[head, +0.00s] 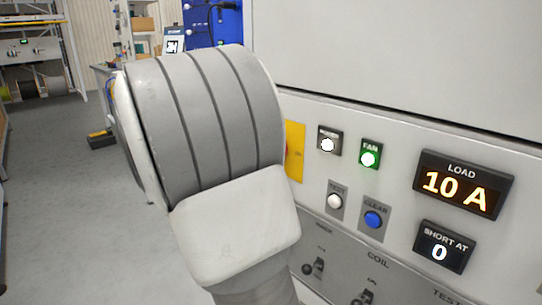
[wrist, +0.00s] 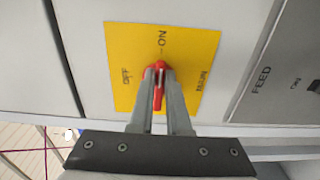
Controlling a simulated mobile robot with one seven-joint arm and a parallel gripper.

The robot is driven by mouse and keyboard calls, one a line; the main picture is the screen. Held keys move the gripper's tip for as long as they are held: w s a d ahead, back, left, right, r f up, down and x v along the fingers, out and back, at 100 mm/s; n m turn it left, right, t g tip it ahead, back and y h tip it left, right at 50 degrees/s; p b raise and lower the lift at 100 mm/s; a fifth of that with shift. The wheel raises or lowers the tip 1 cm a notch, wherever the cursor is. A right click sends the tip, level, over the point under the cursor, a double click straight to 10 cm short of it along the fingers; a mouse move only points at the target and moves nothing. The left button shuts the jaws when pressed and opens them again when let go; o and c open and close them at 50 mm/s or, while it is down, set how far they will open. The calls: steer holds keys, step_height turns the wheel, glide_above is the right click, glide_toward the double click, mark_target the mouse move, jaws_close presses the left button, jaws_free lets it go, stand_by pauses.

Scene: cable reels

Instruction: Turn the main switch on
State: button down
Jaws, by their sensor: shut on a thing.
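The main switch is a red handle (wrist: 159,95) on a yellow plate (wrist: 206,45) in the wrist view. The plate reads ON above the handle; its other lettering, left and right, is too small to read surely. My gripper (wrist: 160,72) is shut on the red handle, one finger on each side. The handle lies along the line between the fingers, in line with the ON mark. In the head view only the right strip of the yellow plate (head: 298,150) shows, with a sliver of red; my arm hides the rest and my gripper.
Right of the plate the grey panel holds a white button, a lit green FAN button (head: 369,157), a white TEST button, a blue CLEAR button (head: 374,218) and displays LOAD 10 A (head: 462,186) and SHORT AT 0 (head: 441,249). Toggles sit below.

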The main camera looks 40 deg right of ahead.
steer(key=c, duration=0.9)
jaws_free()
steer(key=a+p, duration=0.1)
steer(key=a, duration=0.4)
steer(key=s+a+p, duration=0.1)
steer(key=a, duration=0.5)
steer(key=a+p, duration=0.1)
steer(key=a, duration=0.5)
steer(key=shift+s+a, duration=0.2)
steer(key=shift+a, duration=0.05)
steer(key=shift+d, duration=0.1)
